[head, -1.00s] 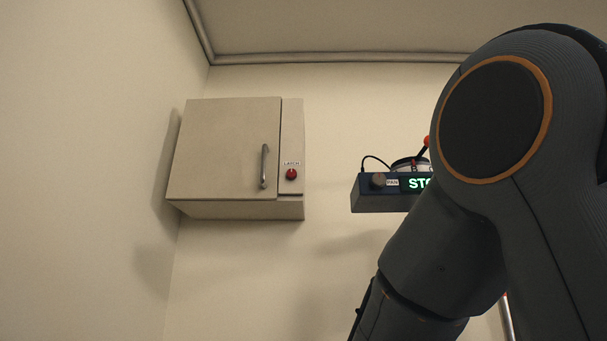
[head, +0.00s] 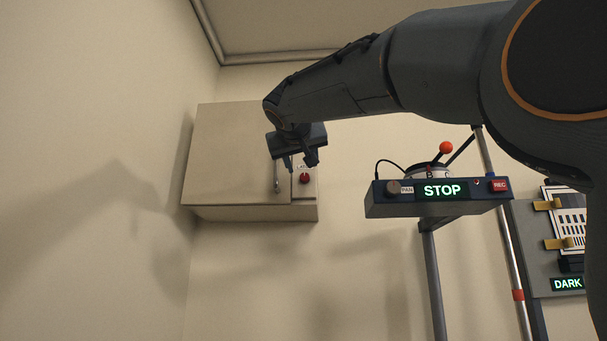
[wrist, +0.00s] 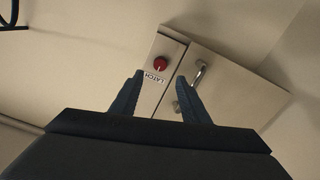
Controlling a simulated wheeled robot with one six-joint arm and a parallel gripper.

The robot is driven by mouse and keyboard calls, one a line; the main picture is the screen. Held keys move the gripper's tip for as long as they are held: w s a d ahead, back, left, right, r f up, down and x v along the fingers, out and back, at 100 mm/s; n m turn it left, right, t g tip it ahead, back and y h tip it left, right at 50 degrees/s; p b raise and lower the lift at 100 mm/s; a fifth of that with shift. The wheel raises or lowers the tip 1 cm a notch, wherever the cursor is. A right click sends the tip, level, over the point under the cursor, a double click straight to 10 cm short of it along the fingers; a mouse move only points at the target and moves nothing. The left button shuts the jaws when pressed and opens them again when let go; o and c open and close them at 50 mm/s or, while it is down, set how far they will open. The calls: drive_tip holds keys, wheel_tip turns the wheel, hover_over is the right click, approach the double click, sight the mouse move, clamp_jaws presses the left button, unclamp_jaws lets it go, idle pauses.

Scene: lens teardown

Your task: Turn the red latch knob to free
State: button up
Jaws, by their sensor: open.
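The red latch knob (head: 305,178) sits on the right-hand strip of the beige wall cabinet (head: 225,150), beside the door. In the wrist view the knob (wrist: 160,63) shows beyond my fingertips, with a pale mark on it and the LATCH label (wrist: 154,77) beside it. My gripper (head: 300,164) is open and empty in front of the cabinet, near the door handle and knob. In the wrist view my gripper (wrist: 160,88) has its fingers apart, with the label strip between them. The knob is apart from both fingers. The gripper partly hides the cabinet front in the head view.
The metal door handle (head: 276,176) is close to the knob. A dark control box (head: 440,205) reading STOP, with a PAN knob and a red REC button, stands to the right on a post. A panel reading DARK (head: 567,284) is at far right. The wall below the cabinet is clear.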

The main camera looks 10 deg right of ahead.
sight(304, 176)
drive_tip(key=p+x, duration=0.3)
drive_tip(key=x, duration=0.4)
drive_tip(key=shift+w+d, duration=0.1)
drive_tip(key=shift+w, duration=0.2)
drive_tip(key=shift+c, duration=0.3)
drive_tip(key=c, duration=1)
